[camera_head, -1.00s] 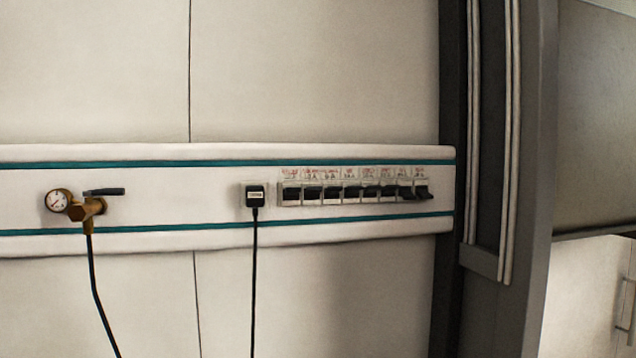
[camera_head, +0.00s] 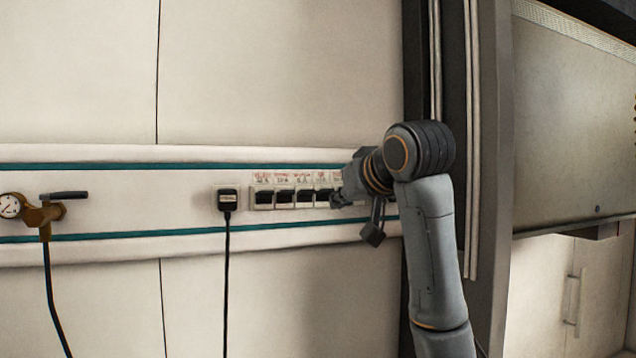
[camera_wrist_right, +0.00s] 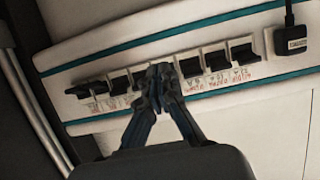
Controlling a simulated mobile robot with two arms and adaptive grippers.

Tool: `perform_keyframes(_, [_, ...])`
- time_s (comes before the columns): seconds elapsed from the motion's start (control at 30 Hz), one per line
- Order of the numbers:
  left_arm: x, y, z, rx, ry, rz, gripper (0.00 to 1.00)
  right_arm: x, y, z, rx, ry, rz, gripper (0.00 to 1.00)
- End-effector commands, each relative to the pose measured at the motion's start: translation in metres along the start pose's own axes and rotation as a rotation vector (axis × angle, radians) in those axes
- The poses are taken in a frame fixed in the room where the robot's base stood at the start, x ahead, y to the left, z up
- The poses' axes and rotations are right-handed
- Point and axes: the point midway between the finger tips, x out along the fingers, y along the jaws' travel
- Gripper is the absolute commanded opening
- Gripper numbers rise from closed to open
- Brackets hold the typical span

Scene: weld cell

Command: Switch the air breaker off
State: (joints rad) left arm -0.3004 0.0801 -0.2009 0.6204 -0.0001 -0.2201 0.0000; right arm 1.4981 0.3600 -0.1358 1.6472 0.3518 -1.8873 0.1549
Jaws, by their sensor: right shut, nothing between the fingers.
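A row of several black breakers (camera_head: 285,197) sits in a white strip on the wall panel, with small red labels above them. I cannot read which label is the air one. My right gripper (camera_head: 338,198) is shut and empty at the row, and my arm hides the row's right part. In the right wrist view the row is turned over, with the labels below the breakers (camera_wrist_right: 243,54). There the closed fingertips (camera_wrist_right: 160,72) are in front of a middle breaker and cover it. Whether they touch it, I cannot tell. My left gripper is not in view.
A black plug (camera_head: 228,199) with a hanging cable is left of the breakers. Further left is a brass valve (camera_head: 42,214) with a gauge and hose. A dark grey post (camera_head: 490,150) stands right of the panel. The wall below the breakers is clear.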

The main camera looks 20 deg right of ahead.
Motion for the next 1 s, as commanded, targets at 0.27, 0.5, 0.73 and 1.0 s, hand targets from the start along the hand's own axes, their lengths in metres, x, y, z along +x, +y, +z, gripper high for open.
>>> perform_keyframes(0.27, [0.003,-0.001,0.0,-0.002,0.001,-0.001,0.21,-0.068,0.009,-0.037,0.011,0.078,0.006,0.0])
perform_keyframes(0.5, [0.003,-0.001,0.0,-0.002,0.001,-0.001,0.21,-0.073,0.01,-0.04,0.012,0.082,0.006,0.0])
perform_keyframes(0.73, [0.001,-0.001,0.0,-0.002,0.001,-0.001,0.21,-0.069,0.009,-0.04,0.011,0.081,0.005,0.0])
perform_keyframes(1.0, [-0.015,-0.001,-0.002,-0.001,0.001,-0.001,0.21,-0.029,0.009,-0.045,0.011,0.076,0.004,0.0])
